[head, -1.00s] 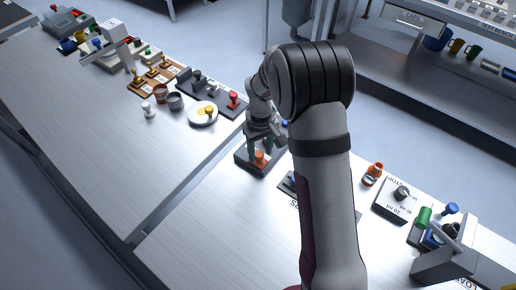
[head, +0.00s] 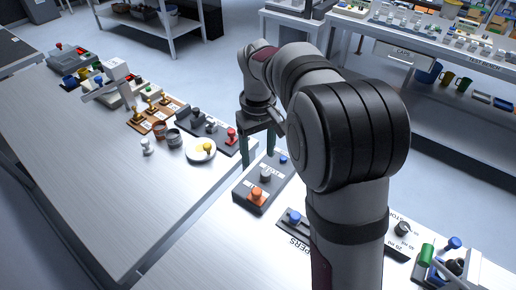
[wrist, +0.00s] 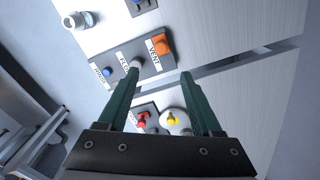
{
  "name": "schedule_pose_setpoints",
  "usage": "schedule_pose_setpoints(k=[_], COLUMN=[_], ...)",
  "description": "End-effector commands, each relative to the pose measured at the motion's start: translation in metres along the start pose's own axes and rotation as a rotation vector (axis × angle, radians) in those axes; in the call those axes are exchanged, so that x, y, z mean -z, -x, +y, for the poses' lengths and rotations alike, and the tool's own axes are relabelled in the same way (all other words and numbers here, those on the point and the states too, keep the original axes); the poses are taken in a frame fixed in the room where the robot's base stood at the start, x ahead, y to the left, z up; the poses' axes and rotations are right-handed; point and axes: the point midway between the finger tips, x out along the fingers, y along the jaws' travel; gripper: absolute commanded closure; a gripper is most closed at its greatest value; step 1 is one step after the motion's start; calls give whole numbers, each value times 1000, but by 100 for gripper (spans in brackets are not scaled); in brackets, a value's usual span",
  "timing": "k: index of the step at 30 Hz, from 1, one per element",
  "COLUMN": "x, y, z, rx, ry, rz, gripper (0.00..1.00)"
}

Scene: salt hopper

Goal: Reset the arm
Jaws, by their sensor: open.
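My gripper (head: 258,128) is raised in the head view, above and behind the dark control box (head: 242,189). Its green fingers stand apart with nothing between them, and they also show in the wrist view (wrist: 160,74). The box carries an orange knob (head: 257,195), a grey knob (head: 265,174) and a small blue button (head: 283,159). In the wrist view the orange knob (wrist: 162,44) is by the VENT label, ahead of the fingertips and apart from them. Part of my arm covers the table right of the box.
Left of the box are a white plate (head: 192,155) with a yellow knob, brown and grey cups, and a stamp rack (head: 140,124). A gap separates the two tables. At right are a STOP plate, a green cylinder (head: 427,254) and blue knobs. Shelves stand behind.

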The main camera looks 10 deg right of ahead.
Motion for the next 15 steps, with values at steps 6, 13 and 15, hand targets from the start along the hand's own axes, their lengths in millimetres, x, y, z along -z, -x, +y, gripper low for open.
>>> schedule_pose_setpoints(k=[6,13,15], x=[0,0,0], y=[9,9,9], z=[0,0,0], rx=[0,0,0], ry=[1,1,0], rz=[0,0,0], gripper=[34,34,34])
